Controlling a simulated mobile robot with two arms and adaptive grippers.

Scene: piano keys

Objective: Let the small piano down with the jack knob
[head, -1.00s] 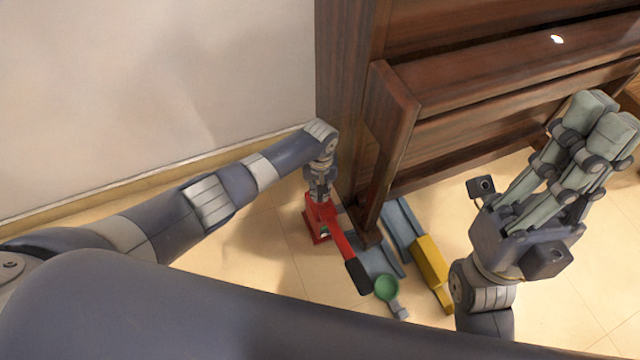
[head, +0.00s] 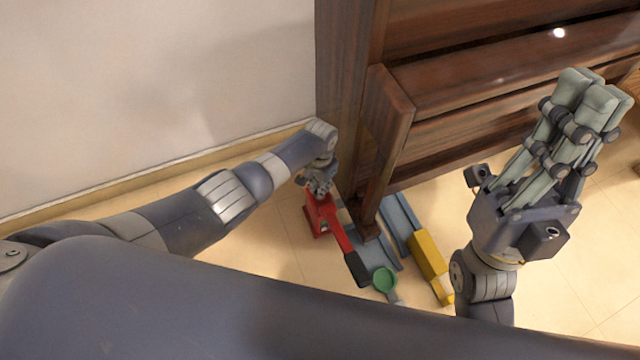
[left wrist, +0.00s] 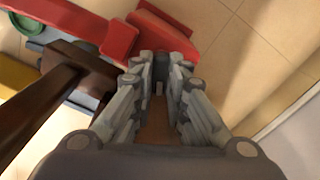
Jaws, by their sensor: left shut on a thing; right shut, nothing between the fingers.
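The small brown piano (head: 470,85) stands against the wall, its front leg (head: 384,140) near the jack. The red jack (head: 318,222) stands on the floor beside that leg, its long handle (head: 340,238) angled toward me with a black grip (head: 357,268). My left gripper (head: 319,190) is at the top of the jack, shut on the jack knob, which its fingers mostly hide. My right gripper (head: 592,92) is shut and empty, in front of the piano.
A green round piece (head: 385,279), a yellow block (head: 427,254) and blue-grey rails (head: 400,215) lie on the floor by the piano leg. The white wall (head: 150,90) is close behind my left arm. Tiled floor is clear left of the jack.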

